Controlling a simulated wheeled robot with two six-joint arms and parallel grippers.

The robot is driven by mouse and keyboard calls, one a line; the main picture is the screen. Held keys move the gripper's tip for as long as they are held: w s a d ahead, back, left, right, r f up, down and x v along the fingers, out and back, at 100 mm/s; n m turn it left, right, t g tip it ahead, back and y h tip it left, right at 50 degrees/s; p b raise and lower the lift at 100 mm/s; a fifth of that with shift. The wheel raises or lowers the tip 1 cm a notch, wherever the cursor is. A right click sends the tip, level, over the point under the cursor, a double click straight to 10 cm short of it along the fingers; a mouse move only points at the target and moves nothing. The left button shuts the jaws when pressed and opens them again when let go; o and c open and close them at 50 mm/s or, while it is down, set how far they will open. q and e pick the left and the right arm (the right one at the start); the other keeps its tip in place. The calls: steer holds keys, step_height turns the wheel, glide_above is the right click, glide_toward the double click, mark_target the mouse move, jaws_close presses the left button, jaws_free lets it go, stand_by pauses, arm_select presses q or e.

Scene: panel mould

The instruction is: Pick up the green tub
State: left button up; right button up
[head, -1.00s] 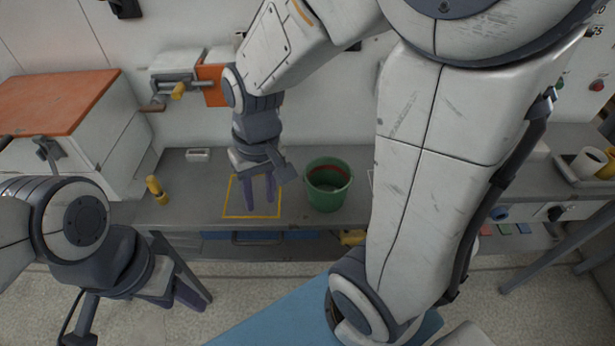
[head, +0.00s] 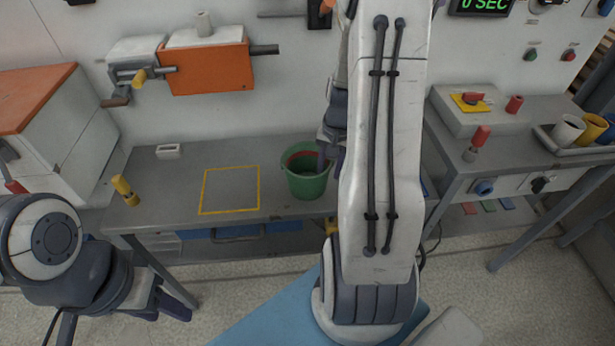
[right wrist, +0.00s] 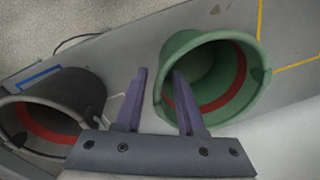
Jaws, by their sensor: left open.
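The green tub (head: 305,181), with a red band inside, stands upright on the grey bench, right of the yellow outlined square. My right gripper (head: 330,160) is at the tub's right rim, partly hidden by my arm. In the right wrist view the right gripper (right wrist: 159,74) is open. One finger overlaps the mouth of the green tub (right wrist: 190,58) and the other is outside it, with the near rim between them. I cannot tell whether they touch it. My left gripper (head: 165,302) is open and empty at the lower left, away from the tub.
A dark grey tub (right wrist: 92,88) with a red band stands beside the green one in the right wrist view; my arm hides it in the head view. The yellow square (head: 230,190) is empty.

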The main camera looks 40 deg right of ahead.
mark_target(324, 189)
steer(key=f, duration=0.5)
steer(key=shift+w+a+f, duration=0.15)
steer(key=shift+w+a, duration=0.05)
steer(key=shift+w, duration=0.1)
jaws_close()
stand_by(1.1)
